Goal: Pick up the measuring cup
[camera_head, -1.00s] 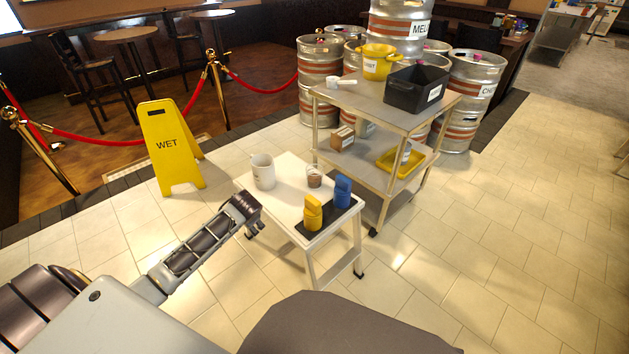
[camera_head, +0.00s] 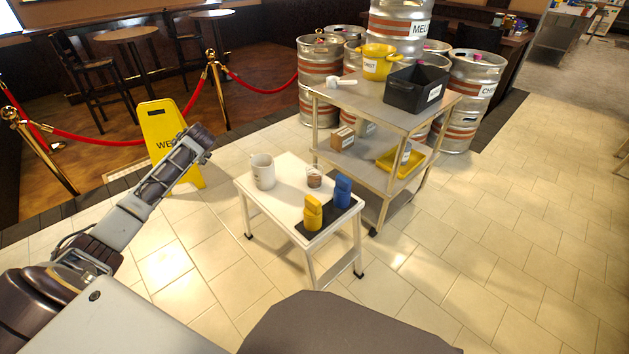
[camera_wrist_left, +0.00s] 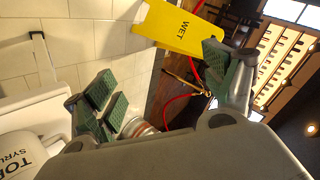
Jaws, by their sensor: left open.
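A small white cup with a handle (camera_head: 340,82), which looks like the measuring cup, sits on the top shelf of the metal cart. My left gripper (camera_head: 203,137) is raised left of the low white cart, in front of the yellow sign and apart from the cup. In the left wrist view its padded fingers (camera_wrist_left: 165,90) are spread with nothing between them. A white jug (camera_head: 263,172) stands on the low cart; part of it, with partly readable lettering, shows in the left wrist view (camera_wrist_left: 20,155). My right gripper is not in view.
The low white cart (camera_head: 285,205) also holds a glass of brown contents (camera_head: 314,178) and yellow (camera_head: 312,214) and blue (camera_head: 342,191) objects on a dark mat. The metal cart (camera_head: 362,98) bears a yellow pot (camera_head: 378,62) and black bin (camera_head: 416,90). Kegs stand behind.

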